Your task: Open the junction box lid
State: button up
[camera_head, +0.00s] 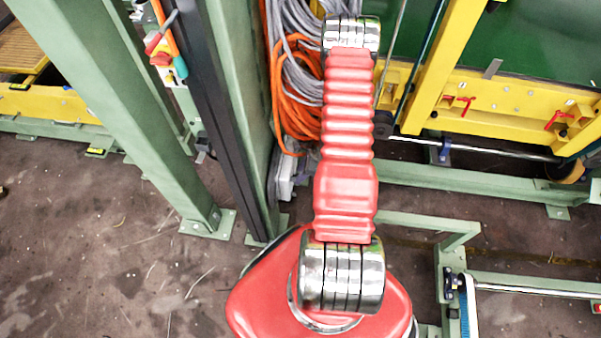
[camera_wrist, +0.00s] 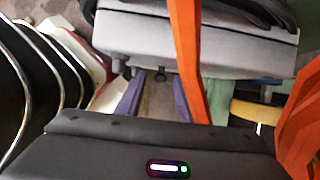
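In the wrist view, a light grey box (camera_wrist: 145,40) that looks like the junction box fills the top of the picture. A dark line runs across its upper part. I cannot tell whether its lid is open or shut. My gripper (camera_wrist: 157,82) shows two purplish fingers, apart, with nothing seen held between them. The fingertips lie just below the box's lower edge in the picture; I cannot tell if they touch it. In the head view, a small part of a grey box (camera_head: 286,182) shows beside my red arm, which hides the rest and my gripper.
An orange cable (camera_wrist: 186,50) crosses in front of the box; more orange cables (camera_head: 292,95) and grey cables (camera_head: 297,40) hang beside my arm. A green post (camera_head: 115,100) and yellow frame (camera_head: 480,100) stand on either side. Floor is clear lower left.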

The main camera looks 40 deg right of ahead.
jog(key=shift+c, duration=0.7)
grip_shut()
